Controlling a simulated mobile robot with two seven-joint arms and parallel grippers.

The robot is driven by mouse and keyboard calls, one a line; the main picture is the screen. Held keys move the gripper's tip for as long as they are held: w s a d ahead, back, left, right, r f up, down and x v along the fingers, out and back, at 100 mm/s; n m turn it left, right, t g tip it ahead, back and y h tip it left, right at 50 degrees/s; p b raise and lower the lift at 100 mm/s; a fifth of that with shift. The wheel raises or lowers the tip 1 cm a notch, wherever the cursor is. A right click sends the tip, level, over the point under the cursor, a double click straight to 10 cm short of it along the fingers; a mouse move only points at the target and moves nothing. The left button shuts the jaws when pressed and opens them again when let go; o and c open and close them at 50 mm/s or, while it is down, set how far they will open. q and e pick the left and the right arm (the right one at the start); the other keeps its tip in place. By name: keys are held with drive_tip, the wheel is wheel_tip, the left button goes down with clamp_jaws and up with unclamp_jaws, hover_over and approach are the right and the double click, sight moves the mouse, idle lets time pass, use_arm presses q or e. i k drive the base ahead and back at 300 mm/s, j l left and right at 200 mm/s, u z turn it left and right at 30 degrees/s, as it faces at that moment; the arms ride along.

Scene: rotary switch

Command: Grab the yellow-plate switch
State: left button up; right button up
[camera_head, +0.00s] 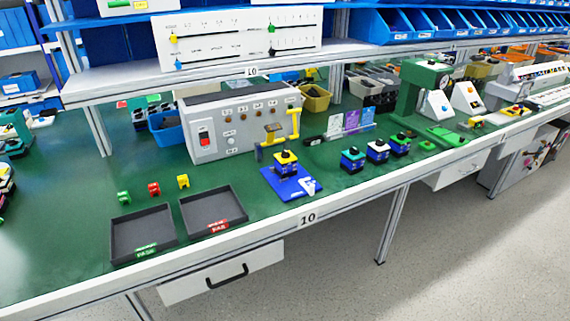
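A rotary switch with a yellow plate (285,159), a dark body and a black knob stands upright on a blue fixture (299,193) near the bench's front edge. To its right, apart from it, stand similar switches: one with a teal plate (352,160), one with a white plate (378,151) and one with a bluish plate (400,146). Neither of my grippers is in view, and nothing is seen touching the yellow-plate switch.
A grey test box (232,125) with a yellow clamp (293,126) stands behind the fixture. Two dark trays, one with a green label (122,247) and one with a red label (193,226), lie left. A shelf (130,82) overhangs the back.

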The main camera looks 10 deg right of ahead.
sight(284, 169)
drive_tip(key=i+l, duration=0.15)
drive_tip(key=l, duration=0.25)
drive_tip(key=i+l, duration=0.15)
drive_tip(key=l, duration=0.2)
drive_tip(key=i+l, duration=0.15)
drive_tip(key=l, duration=0.25)
drive_tip(key=i+l, duration=0.15)
drive_tip(key=l, duration=0.2)
drive_tip(key=i+l+u, duration=0.1)
drive_tip(key=l, duration=0.3)
drive_tip(key=i, duration=0.05)
